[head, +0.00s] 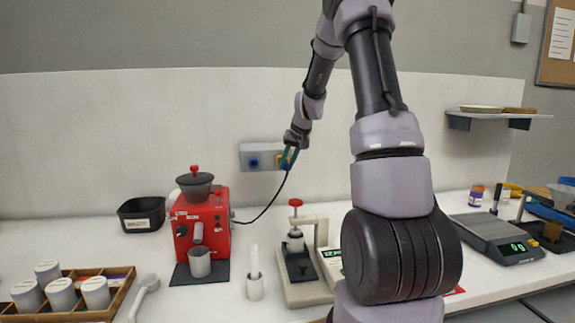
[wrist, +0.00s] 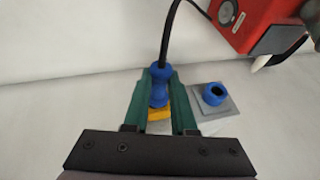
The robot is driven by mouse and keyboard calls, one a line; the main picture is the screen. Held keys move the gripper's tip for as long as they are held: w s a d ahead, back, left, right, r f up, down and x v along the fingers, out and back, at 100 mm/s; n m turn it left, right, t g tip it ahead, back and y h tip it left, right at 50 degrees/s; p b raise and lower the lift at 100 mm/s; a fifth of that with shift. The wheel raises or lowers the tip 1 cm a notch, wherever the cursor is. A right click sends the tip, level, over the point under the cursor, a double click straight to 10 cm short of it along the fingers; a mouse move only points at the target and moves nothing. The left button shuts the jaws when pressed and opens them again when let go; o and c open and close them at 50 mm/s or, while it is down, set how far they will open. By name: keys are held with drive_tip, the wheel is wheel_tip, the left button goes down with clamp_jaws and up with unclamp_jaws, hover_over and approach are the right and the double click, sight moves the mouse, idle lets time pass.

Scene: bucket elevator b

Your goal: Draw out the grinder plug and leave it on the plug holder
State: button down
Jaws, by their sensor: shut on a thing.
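The grinder plug (wrist: 159,88) is blue, with a black cord leaving its top in the wrist view. My gripper (head: 290,152) is at the wall unit, its green fingers shut on the plug; the wrist view shows the gripper (wrist: 159,104) too. A yellow socket part (wrist: 159,114) shows directly behind the plug's end. I cannot tell whether the plug is seated in it or just clear. Beside it, a grey plate with a blue ring (wrist: 213,94) stands empty; it may be the plug holder. The red grinder (head: 201,224) stands on the counter, joined by the cord.
The grey wall unit (head: 262,146) is above the counter. A black box (head: 142,213) stands left of the grinder, and a press-like device (head: 303,262) stands right of it. The cord (head: 264,208) hangs in front of the wall. The wall around the unit is clear.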

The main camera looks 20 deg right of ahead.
drive_tip(key=shift+w, duration=0.25)
drive_tip(key=c, duration=0.7)
unclamp_jaws()
drive_tip(key=shift+o, duration=0.2)
drive_tip(key=v, duration=1.1)
drive_tip(key=shift+f, duration=0.1)
